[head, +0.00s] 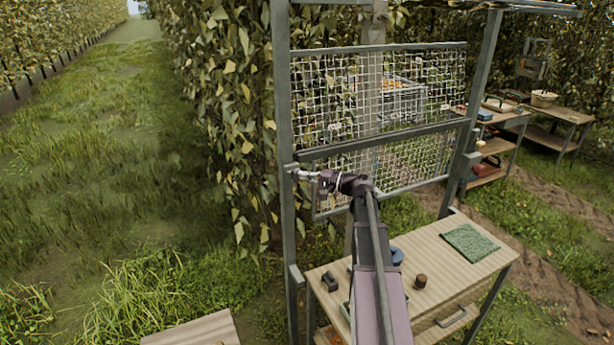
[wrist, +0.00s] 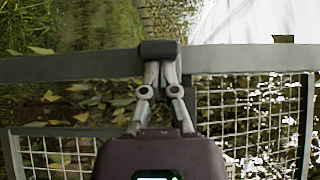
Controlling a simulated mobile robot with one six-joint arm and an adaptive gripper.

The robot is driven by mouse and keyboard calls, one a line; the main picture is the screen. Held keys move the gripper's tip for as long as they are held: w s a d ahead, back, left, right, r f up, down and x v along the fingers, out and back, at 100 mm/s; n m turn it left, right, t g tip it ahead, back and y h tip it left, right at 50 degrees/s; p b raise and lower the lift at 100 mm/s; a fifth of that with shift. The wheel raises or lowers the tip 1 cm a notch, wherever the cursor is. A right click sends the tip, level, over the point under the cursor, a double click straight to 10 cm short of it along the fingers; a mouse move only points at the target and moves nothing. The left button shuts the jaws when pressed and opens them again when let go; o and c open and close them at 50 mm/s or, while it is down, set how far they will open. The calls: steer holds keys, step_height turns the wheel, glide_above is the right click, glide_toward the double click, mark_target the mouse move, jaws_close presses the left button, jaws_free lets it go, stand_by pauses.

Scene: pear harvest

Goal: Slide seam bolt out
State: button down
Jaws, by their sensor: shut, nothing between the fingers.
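My gripper (head: 300,173) reaches to the left post (head: 285,120) of a metal frame, level with the seam between the upper mesh panel (head: 345,92) and the lower mesh panel (head: 395,172). In the wrist view my gripper (wrist: 160,72) is shut, its fingers close together across the grey post (wrist: 75,68). A dark block shows at the fingertips; I cannot tell whether it is finger pads or part of the bolt. The seam bolt is not clearly visible; the gripper may hide it. Mesh panels lie on both sides of the fingers in that view.
A wooden bench (head: 455,265) below holds a green mat (head: 470,243), a brown cup (head: 421,281) and a dark tool (head: 330,281). A leafy hedge (head: 225,90) stands behind the post. Shelves (head: 490,150) stand at right. Open grass lies to the left.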

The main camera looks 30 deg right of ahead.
steer(key=shift+a, duration=0.15)
stand_by(0.3)
steer(key=w+d+v, duration=0.2)
steer(key=v, duration=1.1)
steer(key=shift+d, duration=0.2)
steer(key=shift+w, duration=0.1)
